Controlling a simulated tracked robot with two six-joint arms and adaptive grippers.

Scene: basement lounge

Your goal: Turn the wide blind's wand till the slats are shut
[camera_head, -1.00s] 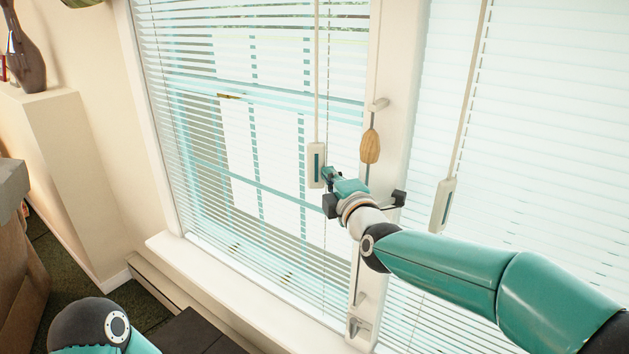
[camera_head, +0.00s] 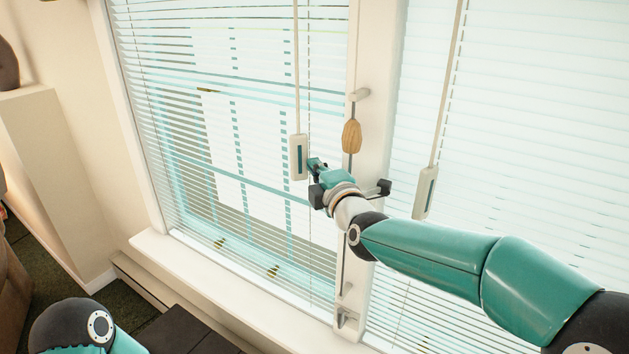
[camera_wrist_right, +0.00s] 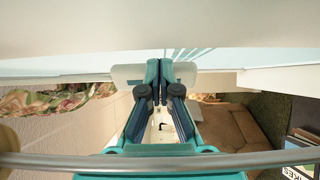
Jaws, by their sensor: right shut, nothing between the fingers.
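Two blinds hang side by side; I cannot tell for sure which is the wide one. The left blind (camera_head: 215,130) has slats partly open, with the outside showing through. Its wand (camera_head: 296,70) hangs straight down to a pale handle with a teal strip (camera_head: 298,158). The right blind (camera_head: 530,150) looks more closed, and its wand ends in a similar handle (camera_head: 426,192). My right gripper (camera_head: 313,164) is just right of the left handle, shut and empty. In the right wrist view its fingers (camera_wrist_right: 160,66) are together before a white block. My left gripper is out of view.
A wooden cord pull (camera_head: 352,135) hangs on the white post between the windows, close to my right wrist. A window sill (camera_head: 230,280) runs below the left blind. A pale pillar (camera_head: 50,160) stands at left.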

